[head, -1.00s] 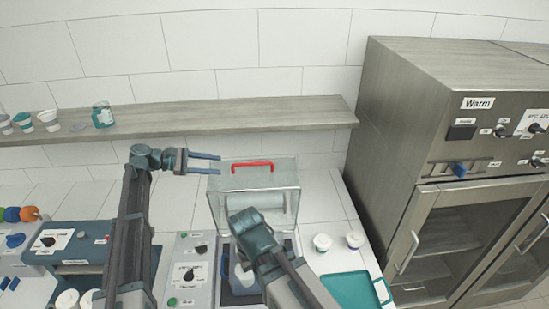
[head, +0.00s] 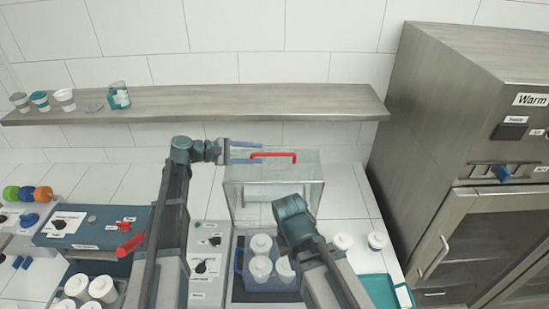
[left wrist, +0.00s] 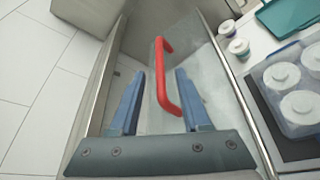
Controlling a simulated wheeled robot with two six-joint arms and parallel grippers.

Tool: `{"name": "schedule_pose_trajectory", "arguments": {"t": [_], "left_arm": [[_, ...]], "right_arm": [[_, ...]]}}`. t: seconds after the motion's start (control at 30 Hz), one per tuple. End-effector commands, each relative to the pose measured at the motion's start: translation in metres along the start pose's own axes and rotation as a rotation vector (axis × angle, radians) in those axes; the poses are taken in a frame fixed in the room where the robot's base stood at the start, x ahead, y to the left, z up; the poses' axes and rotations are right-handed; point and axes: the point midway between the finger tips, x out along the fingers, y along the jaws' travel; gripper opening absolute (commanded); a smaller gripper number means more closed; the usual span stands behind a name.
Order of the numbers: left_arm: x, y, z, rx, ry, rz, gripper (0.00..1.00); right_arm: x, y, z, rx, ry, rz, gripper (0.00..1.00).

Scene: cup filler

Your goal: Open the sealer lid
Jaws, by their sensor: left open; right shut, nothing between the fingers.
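The sealer lid (head: 274,190) is a clear box-like cover with a red handle (head: 273,154). It stands raised at the back of the sealer, with the bed in front of it uncovered. My left gripper (head: 244,153) is open at the left of the handle. In the left wrist view the handle (left wrist: 164,75) lies between and just beyond the open fingers (left wrist: 160,100), which do not clamp it. My right gripper (head: 292,215) is in front of the lid, above the bed; its fingertips are hidden. A blue clear tray (head: 240,262) of white-lidded cups sits on the bed.
Two white-lidded cups (head: 343,242) and a teal tray (head: 380,290) are right of the sealer. A steel warming cabinet (head: 455,150) stands further right. A shelf (head: 200,105) runs along the wall behind. Control panels fill the left.

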Motion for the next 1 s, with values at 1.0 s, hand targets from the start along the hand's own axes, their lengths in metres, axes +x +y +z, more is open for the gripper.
{"name": "schedule_pose_trajectory", "arguments": {"t": [1.0], "left_arm": [[0.070, 0.000, 0.000, -0.001, 0.000, 0.000, 0.18]], "right_arm": [[0.019, -0.002, -0.001, 0.002, 0.001, 0.000, 0.00]]}}
